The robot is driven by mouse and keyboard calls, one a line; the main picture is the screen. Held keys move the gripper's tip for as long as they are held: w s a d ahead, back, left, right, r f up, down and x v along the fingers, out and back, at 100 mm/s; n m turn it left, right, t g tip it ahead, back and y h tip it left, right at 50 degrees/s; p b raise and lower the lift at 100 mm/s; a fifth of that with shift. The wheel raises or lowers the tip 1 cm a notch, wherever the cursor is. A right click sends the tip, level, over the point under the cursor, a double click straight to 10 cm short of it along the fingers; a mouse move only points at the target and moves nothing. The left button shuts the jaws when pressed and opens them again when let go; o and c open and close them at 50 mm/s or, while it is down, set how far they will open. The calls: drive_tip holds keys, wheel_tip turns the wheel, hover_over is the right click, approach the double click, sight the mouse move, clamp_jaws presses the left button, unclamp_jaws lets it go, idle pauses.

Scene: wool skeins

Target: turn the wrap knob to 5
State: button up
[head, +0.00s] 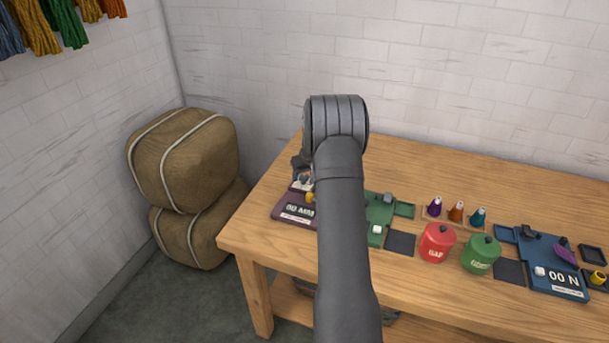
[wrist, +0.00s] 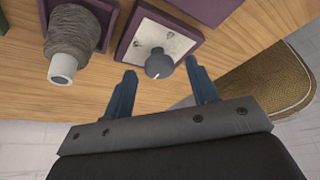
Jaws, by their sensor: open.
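The wrap knob (wrist: 158,63) is a round grey knob on a white dial plate (wrist: 142,42) with a purple frame, in the wrist view. The dial's marks are too small to read, so its setting cannot be told. My gripper (wrist: 160,72) is open, one blue-grey finger on each side of the knob, with visible gaps; contact is not seen. In the head view my gripper (head: 301,165) is over the table's left end, mostly hidden by my arm. The purple device (head: 290,213) there has a display that seems to read "00 MM".
A grey yarn spool (wrist: 75,35) stands close to the dial. Green (head: 378,212) and blue (head: 555,275) devices, a red canister (head: 437,242) and a green canister (head: 481,253) stand rightward on the wooden table (head: 480,170). Burlap bales (head: 188,160) stand left of it.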

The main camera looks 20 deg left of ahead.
drive_tip(key=shift+w+a+f, duration=0.1)
drive_tip(key=shift+f, duration=0.15)
drive_tip(key=c, duration=1)
drive_tip(key=shift+o, duration=0.2)
